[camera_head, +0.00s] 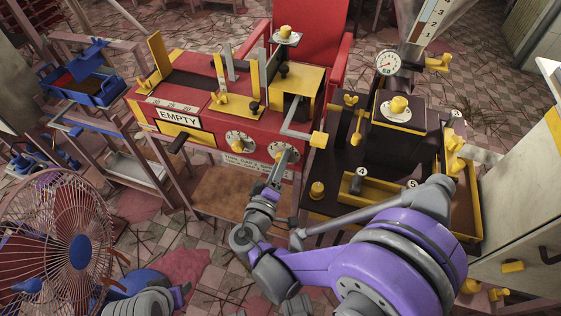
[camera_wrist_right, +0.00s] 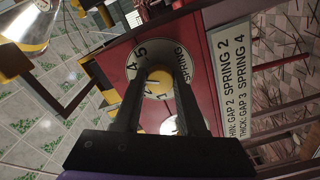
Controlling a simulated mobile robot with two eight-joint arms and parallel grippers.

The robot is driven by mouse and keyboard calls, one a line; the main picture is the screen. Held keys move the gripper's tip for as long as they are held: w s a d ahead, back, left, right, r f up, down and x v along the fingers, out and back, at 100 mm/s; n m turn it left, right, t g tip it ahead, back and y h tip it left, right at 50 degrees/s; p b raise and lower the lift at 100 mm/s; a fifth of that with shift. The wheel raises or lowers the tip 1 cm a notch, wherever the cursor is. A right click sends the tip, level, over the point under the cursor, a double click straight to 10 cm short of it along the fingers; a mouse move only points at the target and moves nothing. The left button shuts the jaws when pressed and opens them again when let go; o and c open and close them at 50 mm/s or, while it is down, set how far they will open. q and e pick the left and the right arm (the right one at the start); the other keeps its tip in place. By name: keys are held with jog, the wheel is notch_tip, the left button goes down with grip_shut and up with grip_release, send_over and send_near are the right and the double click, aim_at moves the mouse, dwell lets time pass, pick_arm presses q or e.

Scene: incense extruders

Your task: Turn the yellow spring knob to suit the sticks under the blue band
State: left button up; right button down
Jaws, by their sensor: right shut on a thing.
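The yellow spring knob (camera_wrist_right: 158,84) sits on a white round dial marked SPRING on the red machine's front. My right gripper (camera_wrist_right: 162,74) has a finger on each side of it and is shut on it. In the head view my right gripper (camera_head: 279,167) reaches the right-hand dial (camera_head: 289,151) and mostly hides the knob. The dial's numbers are partly covered; I cannot read the setting. A label plate (camera_wrist_right: 232,75) reads thin: gap 2, spring 2; thick: gap 3, spring 4. I cannot make out sticks under a blue band. My left gripper (camera_head: 180,292) is low at the left, its jaw state unclear.
Another yellow knob (camera_head: 238,146) on a dial is left of the held one. An EMPTY sign (camera_head: 178,117) is on the red machine's front. A dark machine (camera_head: 325,170) with yellow knobs stands at right. A fan (camera_head: 80,250) stands lower left, a blue tray (camera_head: 97,100) upper left.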

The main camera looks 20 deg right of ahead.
jog(key=shift+m, duration=0.8)
jog(key=shift+c, duration=2.3)
grip_release()
jog(key=v, duration=1.1)
jog(key=shift+p, duration=0.3)
jog(key=shift+w, duration=0.15)
